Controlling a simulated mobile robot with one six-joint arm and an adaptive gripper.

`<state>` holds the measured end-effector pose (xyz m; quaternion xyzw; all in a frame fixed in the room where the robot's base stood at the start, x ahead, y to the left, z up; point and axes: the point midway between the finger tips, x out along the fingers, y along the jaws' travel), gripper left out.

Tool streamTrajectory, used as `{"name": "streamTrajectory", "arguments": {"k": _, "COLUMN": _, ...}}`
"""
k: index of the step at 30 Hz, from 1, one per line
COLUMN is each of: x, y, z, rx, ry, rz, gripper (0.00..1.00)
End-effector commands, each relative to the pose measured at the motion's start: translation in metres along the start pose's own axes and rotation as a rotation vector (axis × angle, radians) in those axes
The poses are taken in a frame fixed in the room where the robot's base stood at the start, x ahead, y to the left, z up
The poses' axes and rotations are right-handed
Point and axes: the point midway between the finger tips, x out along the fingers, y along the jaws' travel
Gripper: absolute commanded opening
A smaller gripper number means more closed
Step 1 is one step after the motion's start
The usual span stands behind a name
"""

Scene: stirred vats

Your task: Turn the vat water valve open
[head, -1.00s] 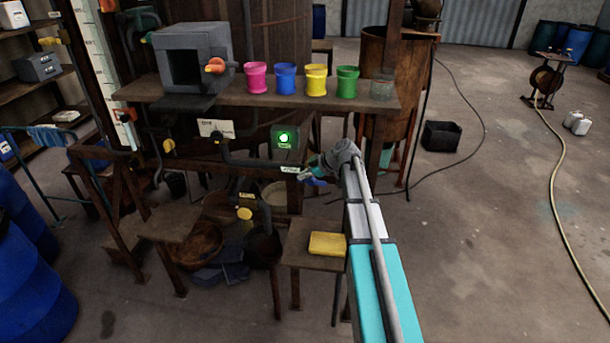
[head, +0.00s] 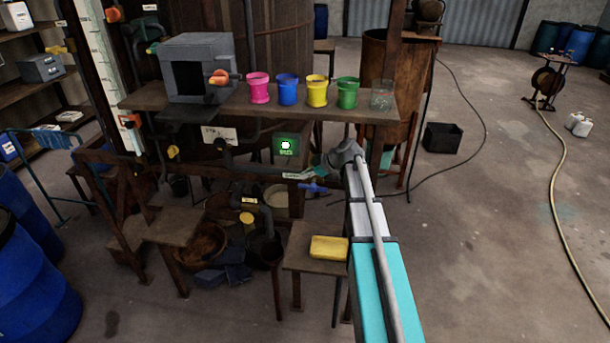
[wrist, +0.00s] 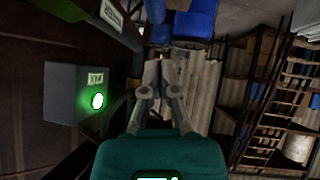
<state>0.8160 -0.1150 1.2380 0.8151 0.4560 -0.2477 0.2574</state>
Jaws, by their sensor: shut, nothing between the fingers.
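A small blue valve handle (head: 314,187) sticks out roughly level below the front edge of the rack, near a pale tag (head: 297,175) whose words I cannot read. My gripper (head: 308,172) is just above the handle, by the tag, and appears apart from it; the gap is hard to judge. In the wrist view my gripper (wrist: 160,78) has its two grey fingers together with nothing between them. The blue handle cannot be made out there. A big wooden vat (head: 290,40) stands behind the rack.
A box with a lit lamp (head: 286,146) is left of my gripper; its lamp (wrist: 98,100) glows green in the wrist view. Several cups, including a pink one (head: 258,88), stand on the shelf (head: 220,101). A yellow sponge-like block (head: 329,247) lies on a stool below.

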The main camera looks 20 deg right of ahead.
Motion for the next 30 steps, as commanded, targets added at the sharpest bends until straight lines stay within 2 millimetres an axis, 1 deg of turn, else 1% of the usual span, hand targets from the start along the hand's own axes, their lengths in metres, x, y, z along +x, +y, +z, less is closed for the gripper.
{"name": "streamTrajectory", "arguments": {"k": 1, "x": -0.007, "y": 0.001, "z": -0.006, "rx": 0.000, "ry": 0.000, "rz": 0.000, "gripper": 0.00}}
{"name": "streamTrajectory", "arguments": {"k": 12, "x": -0.058, "y": 0.000, "z": -0.004, "rx": 0.001, "ry": 0.000, "rz": 0.001, "gripper": 0.00}}
{"name": "streamTrajectory", "arguments": {"k": 18, "x": -0.082, "y": 0.000, "z": -0.003, "rx": 0.000, "ry": 0.000, "rz": 0.000, "gripper": 0.00}}
{"name": "streamTrajectory", "arguments": {"k": 24, "x": -0.096, "y": -0.001, "z": -0.002, "rx": -0.001, "ry": 0.000, "rz": -0.001, "gripper": 0.00}}
{"name": "streamTrajectory", "arguments": {"k": 30, "x": -0.101, "y": -0.001, "z": -0.001, "rx": -0.001, "ry": 0.001, "rz": -0.002, "gripper": 0.00}}
